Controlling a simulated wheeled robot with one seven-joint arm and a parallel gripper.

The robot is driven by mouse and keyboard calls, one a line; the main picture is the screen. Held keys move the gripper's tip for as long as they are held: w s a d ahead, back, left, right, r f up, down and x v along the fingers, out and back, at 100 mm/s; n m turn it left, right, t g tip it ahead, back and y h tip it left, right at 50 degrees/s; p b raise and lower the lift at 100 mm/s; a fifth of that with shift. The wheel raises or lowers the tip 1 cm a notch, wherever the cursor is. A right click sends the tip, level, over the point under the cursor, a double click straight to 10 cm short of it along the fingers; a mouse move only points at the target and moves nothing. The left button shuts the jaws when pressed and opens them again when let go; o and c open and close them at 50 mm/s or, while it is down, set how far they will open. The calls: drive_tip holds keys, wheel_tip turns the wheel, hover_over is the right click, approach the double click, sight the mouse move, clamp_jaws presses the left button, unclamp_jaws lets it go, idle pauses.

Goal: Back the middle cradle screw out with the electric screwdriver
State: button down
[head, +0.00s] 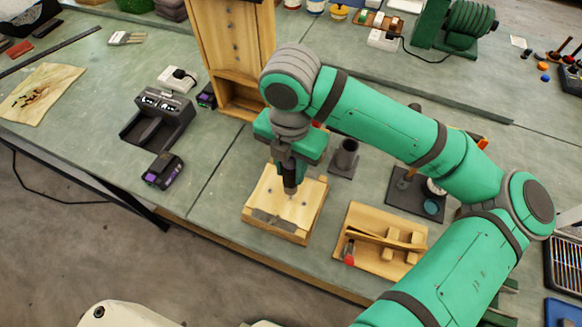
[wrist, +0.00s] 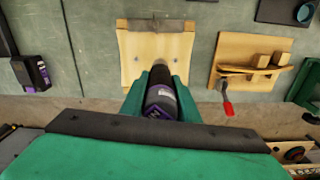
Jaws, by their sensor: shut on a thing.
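My gripper (head: 289,158) is shut on the electric screwdriver (head: 290,184), a dark tool held upright with its nose pointing down. In the wrist view the green fingers flank the screwdriver (wrist: 160,98), which shows a purple label. The wooden cradle block (head: 262,204) lies below it on the bench, with a grey strip along its near edge. The cradle (wrist: 131,50) also shows beyond the tool in the wrist view. The screwdriver's nose is over the middle of the block; I cannot tell whether it touches. Small dark screw heads show beside it; the middle screw is hidden.
A wooden tray with blocks and a red-handled tool (head: 375,252) is right of the cradle. A grey cup stand (head: 345,160) is behind it. A charger (head: 158,117) and a battery (head: 163,171) are left.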

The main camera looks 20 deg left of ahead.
sight(291, 162)
drive_tip(key=shift+r, duration=1.5)
